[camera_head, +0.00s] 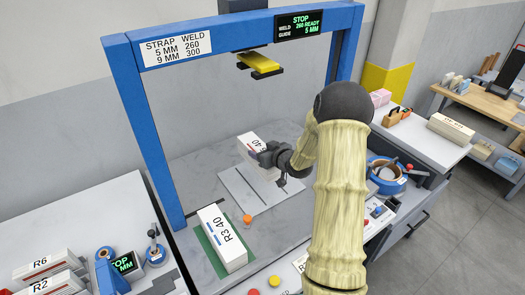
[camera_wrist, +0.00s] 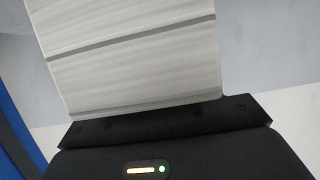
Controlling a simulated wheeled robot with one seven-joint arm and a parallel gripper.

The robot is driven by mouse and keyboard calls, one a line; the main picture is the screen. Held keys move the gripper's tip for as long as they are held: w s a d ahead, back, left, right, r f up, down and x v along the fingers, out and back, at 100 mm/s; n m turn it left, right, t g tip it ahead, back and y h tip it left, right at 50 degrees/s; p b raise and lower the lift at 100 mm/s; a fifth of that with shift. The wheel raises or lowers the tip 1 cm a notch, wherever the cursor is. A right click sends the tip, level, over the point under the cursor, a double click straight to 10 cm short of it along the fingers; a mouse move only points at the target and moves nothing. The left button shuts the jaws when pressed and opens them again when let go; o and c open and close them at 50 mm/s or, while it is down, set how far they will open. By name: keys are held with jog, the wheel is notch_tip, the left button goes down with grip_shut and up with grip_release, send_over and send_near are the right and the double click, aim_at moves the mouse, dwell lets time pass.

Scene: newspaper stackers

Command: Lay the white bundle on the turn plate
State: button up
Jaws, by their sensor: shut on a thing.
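My gripper (camera_head: 268,157) is shut on a white bundle (camera_head: 247,144) with a printed label ending in "40". The bundle is tilted and over the far part of a pale grey plate (camera_head: 240,191) with a dark line across it, which looks like the turn plate. I cannot tell whether the bundle touches the plate. In the wrist view the bundle (camera_wrist: 130,75) fills the upper middle, with a dark line across its pale layered side, above the dark gripper body. The jaw tips are mostly hidden by the bundle and the arm.
A blue frame (camera_head: 150,140) arches over the bench. A yellow-topped head (camera_head: 258,63) hangs from it. Another white bundle marked R3 40 (camera_head: 228,243) lies on a green mat (camera_head: 207,248) at the front left. An orange knob (camera_head: 247,219) stands between mat and plate.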

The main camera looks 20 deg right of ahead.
jog(key=shift+s+r, duration=0.1)
jog(key=shift+r, duration=0.1)
jog(key=shift+f+b, duration=0.3)
jog(key=shift+b, duration=0.1)
jog(key=shift+f+b, duration=2.8)
jog(key=shift+f, duration=0.8)
jog(key=shift+f+b, duration=0.45)
jog(key=shift+f, duration=0.1)
jog(key=o, duration=1.7)
jog(key=shift+o, duration=0.8)
jog(key=shift+s, duration=0.1)
jog(key=shift+f, duration=0.2)
jog(key=b+v, duration=0.1)
jog(key=v, duration=1.6)
jog(key=shift+s+r, duration=0.15)
